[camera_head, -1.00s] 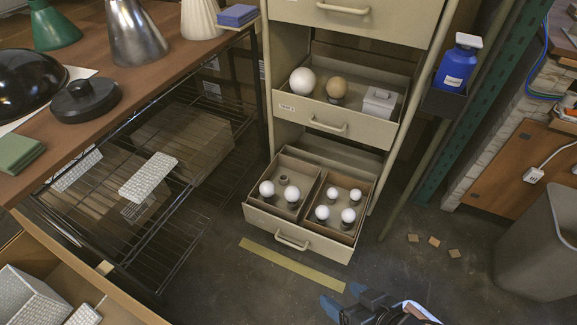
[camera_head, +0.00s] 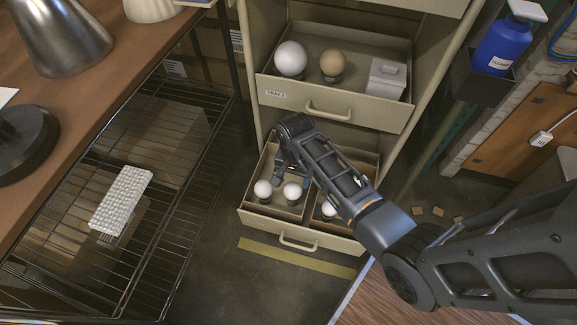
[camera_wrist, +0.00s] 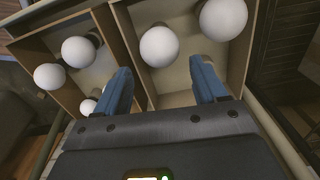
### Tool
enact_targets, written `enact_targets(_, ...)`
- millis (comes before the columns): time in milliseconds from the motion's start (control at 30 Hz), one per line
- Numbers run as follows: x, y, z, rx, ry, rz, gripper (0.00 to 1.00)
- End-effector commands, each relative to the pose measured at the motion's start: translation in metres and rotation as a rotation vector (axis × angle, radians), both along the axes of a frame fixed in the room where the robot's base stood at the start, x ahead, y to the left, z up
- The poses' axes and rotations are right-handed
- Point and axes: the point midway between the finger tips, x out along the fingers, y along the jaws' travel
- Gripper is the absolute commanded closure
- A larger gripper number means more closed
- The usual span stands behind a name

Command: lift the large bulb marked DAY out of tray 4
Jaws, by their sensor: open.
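The bottom drawer (camera_head: 346,244) is pulled open and split into two compartments; I cannot read a tray number on it. Its left compartment in the head view holds two white round bulbs, one at the left (camera_head: 263,189) and one at the right (camera_head: 292,191). My gripper (camera_head: 290,172) is over that compartment, behind these bulbs. In the wrist view my gripper (camera_wrist: 162,85) is open and empty, with one white bulb (camera_wrist: 159,46) beyond the gap between its blue fingers and another (camera_wrist: 222,18) farther right. No DAY marking is legible.
The other compartment holds several smaller-looking white bulbs (camera_wrist: 78,52), partly hidden by my arm in the head view. Above, an open drawer (camera_head: 370,116) holds a white ball, a tan ball and a small box. A wire rack (camera_head: 165,225) stands left.

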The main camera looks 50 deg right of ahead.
Motion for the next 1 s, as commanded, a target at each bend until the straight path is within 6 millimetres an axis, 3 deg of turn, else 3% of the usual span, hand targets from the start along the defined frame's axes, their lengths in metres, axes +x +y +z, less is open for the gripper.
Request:
enact_targets(600, 0.001, -0.001, -0.072, 0.002, 0.005, -0.003, 0.29)
enact_targets(1000, 0.0, -0.001, -0.077, 0.002, 0.004, -0.003, 0.29)
